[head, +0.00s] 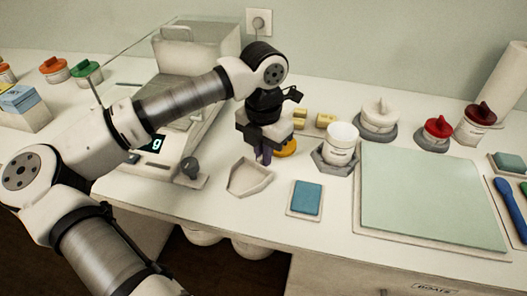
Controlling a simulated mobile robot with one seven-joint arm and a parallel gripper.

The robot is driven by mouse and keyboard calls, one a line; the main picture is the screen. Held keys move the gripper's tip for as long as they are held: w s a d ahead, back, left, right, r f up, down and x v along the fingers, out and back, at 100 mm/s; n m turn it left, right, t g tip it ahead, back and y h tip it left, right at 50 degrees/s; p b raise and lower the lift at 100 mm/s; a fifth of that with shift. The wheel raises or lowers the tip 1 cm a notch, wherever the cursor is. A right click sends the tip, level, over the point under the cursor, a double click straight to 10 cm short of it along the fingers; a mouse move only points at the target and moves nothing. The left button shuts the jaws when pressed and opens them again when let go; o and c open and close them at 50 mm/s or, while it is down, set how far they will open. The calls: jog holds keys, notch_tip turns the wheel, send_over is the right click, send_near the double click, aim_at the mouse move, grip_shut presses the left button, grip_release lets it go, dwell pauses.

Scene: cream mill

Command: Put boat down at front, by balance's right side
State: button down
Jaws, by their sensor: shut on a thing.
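The boat (250,180) is a shallow, pale, angular dish near the counter's front edge, just right of the balance's front corner. My gripper (263,158) points down at the boat's back rim, shut on it. I cannot tell whether the boat touches the counter or hangs slightly above it. The balance (190,58) stands at left centre, with a lit display (157,143) and a dark knob (190,168) at its front right. My arm crosses in front of the balance and hides part of it.
A blue pad (307,197) lies right of the boat. A white jar (341,140) in a grey holder and a large green mat (430,195) are farther right. Bare counter separates the boat and pad.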

jog(key=shift+f, duration=0.2)
jog(key=c, duration=2)
grip_release()
jog(key=o, duration=0.5)
jog(key=shift+c, duration=0.2)
notch_tip(320, 180, up, 12)
jog(key=b, duration=0.1)
jog(key=shift+r, duration=0.2)
